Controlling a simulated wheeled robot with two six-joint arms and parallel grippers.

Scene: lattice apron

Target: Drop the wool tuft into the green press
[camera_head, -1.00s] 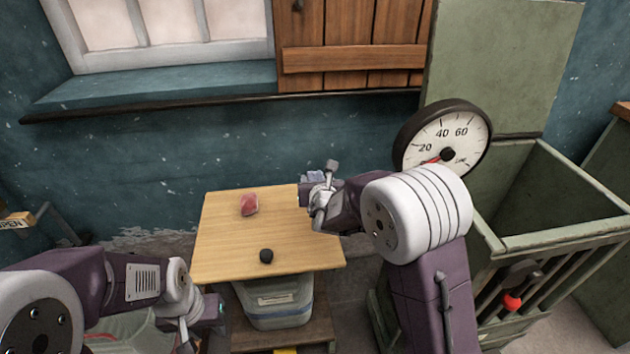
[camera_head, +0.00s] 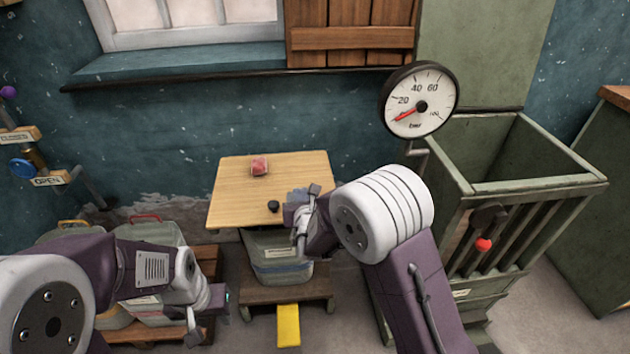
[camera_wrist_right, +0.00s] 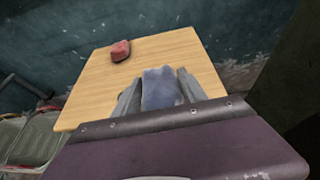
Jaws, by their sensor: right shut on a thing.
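My right gripper (camera_head: 300,210) is at the right edge of the wooden tabletop in the head view. It is shut on a soft blue-grey lump, the wool tuft (camera_wrist_right: 160,88), which sits between the two fingers in the right wrist view. The tuft (camera_head: 297,194) shows only partly in the head view. The green press (camera_head: 535,184) is an open-topped slatted box at the right, apart from the gripper and tuft. My left gripper (camera_head: 220,305) is low at the left, away from the table; its fingers are too unclear to judge.
A pink-red lump (camera_head: 260,166) and a small black lump (camera_head: 273,206) lie on the tabletop (camera_head: 235,190). A round gauge (camera_head: 419,99) stands at the press's back left corner. A grey tub (camera_head: 275,262) is under the tabletop. Lidded bins (camera_head: 148,234) stand at the left.

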